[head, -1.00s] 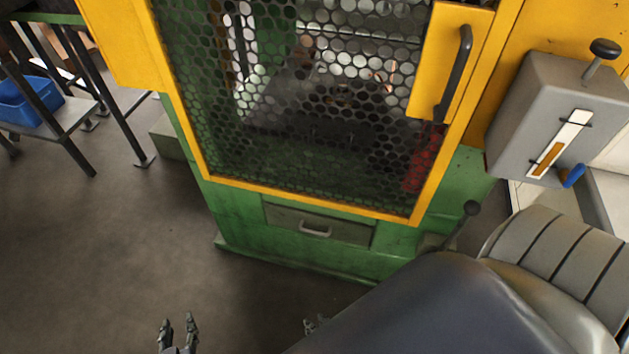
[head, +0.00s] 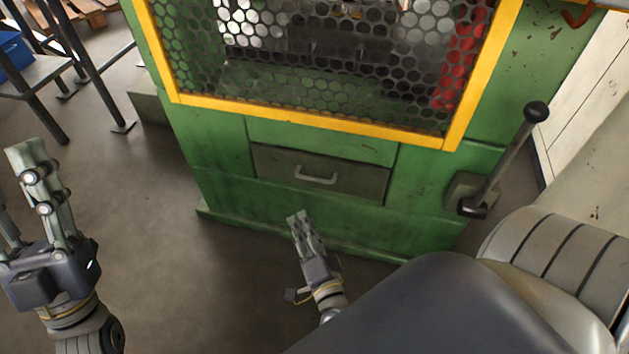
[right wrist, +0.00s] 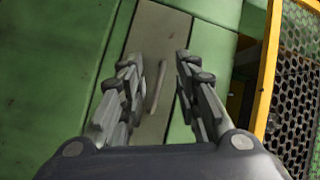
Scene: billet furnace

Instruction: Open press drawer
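The press drawer (head: 270,169) is a dark grey-green front low in the green press, flush with it and looking shut. Its pale bar handle (head: 316,178) is at the middle of the drawer front. My right gripper (head: 298,218) is in front of and below the drawer, fingers pointing toward it. In the right wrist view its fingers (right wrist: 159,65) are apart and empty, with the handle (right wrist: 157,88) showing in the gap beyond them, not touched as far as I can see. My left gripper (head: 22,180) is open and empty at the left edge, far from the drawer.
A yellow-framed mesh guard (head: 300,122) is above the drawer. A lever with a black knob (head: 510,150) stands right of the drawer. A table with a blue bin (head: 12,50) is at the upper left. The floor (head: 150,200) left of the press is clear.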

